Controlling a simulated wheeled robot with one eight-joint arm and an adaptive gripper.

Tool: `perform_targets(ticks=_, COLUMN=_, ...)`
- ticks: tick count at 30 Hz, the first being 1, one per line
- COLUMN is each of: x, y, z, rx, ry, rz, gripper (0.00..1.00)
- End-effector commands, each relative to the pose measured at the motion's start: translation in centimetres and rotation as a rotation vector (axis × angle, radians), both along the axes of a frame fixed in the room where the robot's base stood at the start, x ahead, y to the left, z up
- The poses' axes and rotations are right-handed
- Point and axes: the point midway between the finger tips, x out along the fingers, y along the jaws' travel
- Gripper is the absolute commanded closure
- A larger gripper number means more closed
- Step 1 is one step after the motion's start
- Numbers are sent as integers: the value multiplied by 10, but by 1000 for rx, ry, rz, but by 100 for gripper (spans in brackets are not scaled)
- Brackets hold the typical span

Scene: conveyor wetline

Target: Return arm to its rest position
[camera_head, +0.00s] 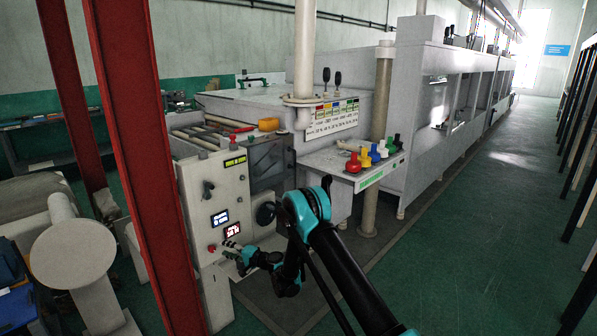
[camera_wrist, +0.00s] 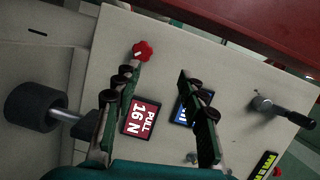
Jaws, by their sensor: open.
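My gripper (camera_head: 229,248) is in front of the lower part of a pale control panel (camera_head: 228,185), at the end of my bent arm. In the wrist view my gripper (camera_wrist: 160,82) has its two fingers spread apart with nothing between them. Beyond the fingers are a red display reading "PULL 16 N" (camera_wrist: 141,117) and a blue display (camera_wrist: 185,108) partly hidden by a finger. A red knob (camera_wrist: 142,50) sits beyond the fingertips. A black-handled lever (camera_wrist: 290,115) is on the right, clear of the fingers. I cannot tell whether the gripper touches the panel.
A red steel post (camera_head: 150,170) stands close to the panel's left. A black round knob (camera_head: 265,214) is right of the panel. Green floor (camera_head: 480,240) lies open on the right.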

Motion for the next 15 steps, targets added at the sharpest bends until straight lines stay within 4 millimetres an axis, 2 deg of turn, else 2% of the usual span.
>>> perform_targets(ticks=1, x=3, y=-11, z=16, rx=-30, ry=-15, rz=-2, gripper=59)
perform_targets(ticks=3, x=5, y=-25, z=36, rx=-79, ry=-36, rz=-3, gripper=59)
perform_targets(ticks=8, x=3, y=-62, z=76, rx=-193, ry=-78, rz=-1, gripper=59)
perform_targets(ticks=15, x=-14, y=-126, z=125, rx=-373, ry=-122, rz=0, gripper=59)
